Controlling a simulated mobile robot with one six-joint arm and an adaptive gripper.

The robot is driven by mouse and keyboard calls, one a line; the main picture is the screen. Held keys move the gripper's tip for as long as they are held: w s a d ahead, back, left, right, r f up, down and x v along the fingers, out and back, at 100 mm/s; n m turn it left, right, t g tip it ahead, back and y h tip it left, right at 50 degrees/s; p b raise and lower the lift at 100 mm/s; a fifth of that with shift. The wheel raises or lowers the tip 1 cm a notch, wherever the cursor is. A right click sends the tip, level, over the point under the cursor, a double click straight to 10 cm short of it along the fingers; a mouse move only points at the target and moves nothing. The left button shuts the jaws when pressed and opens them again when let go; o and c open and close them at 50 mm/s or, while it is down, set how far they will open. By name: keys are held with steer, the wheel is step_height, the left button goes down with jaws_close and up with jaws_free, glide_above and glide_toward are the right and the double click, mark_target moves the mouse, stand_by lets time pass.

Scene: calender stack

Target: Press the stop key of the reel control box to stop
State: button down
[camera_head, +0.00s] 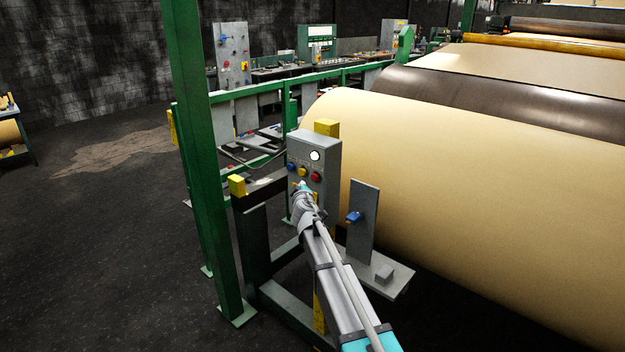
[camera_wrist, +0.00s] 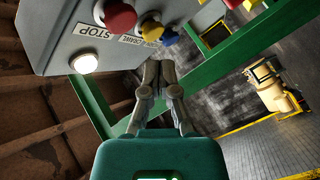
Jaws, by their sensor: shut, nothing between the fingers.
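The grey reel control box (camera_head: 327,152) stands near the picture's middle, with a lit white lamp (camera_head: 314,155). Below the lamp are a blue key (camera_head: 290,166), a yellow key (camera_head: 302,171) and a red key (camera_head: 315,176). In the wrist view, a STOP label (camera_wrist: 88,32) sits beside the red key (camera_wrist: 115,14), and the lit lamp (camera_wrist: 84,63) is near it. My gripper (camera_head: 302,186) is in front of the box, just below the yellow key. In the wrist view its closed, empty fingertips (camera_wrist: 160,66) appear nearer the yellow and blue keys than the red one.
A big paper roll (camera_head: 470,190) fills the right side. A green post (camera_head: 195,150) stands left of the box. A grey upright plate with a blue knob (camera_head: 354,217) is right of my arm. Open dark floor (camera_head: 100,250) lies at left.

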steer(key=shift+s+a, duration=0.6)
steer(key=shift+s, duration=0.2)
steer(key=shift+d, duration=0.1)
steer(key=s+d+f+m+g+h+b, duration=0.1)
steer(key=s+d+f+m+g+h, duration=0.15)
steer(key=s+d+f, duration=0.4)
steer(key=s+d+f+m+g+h+b, duration=0.1)
steer(key=s+d+f+m+g+h, duration=0.15)
steer(key=d, duration=0.65)
steer(key=s+d+f+m+g+h+b, duration=0.1)
steer(key=s+d+f+m+g+h, duration=0.1)
steer(key=s+d+f+m, duration=0.35)
steer(key=s+d+f+g+y, duration=0.1)
steer(key=s+d+f+g, duration=0.1)
steer(key=s, duration=0.6)
steer(key=s+d+f+g+y+b, duration=0.1)
steer(key=s+d+f+g+y, duration=0.1)
steer(key=s, duration=0.6)
steer(key=s+d+f+g+y+b, duration=0.1)
steer(key=s+f+g, duration=0.3)
steer(key=s, duration=0.5)
steer(key=shift+d+m+g+y, duration=0.3)
steer(key=shift+d+m+g, duration=0.15)
steer(key=shift+d+g, duration=0.5)
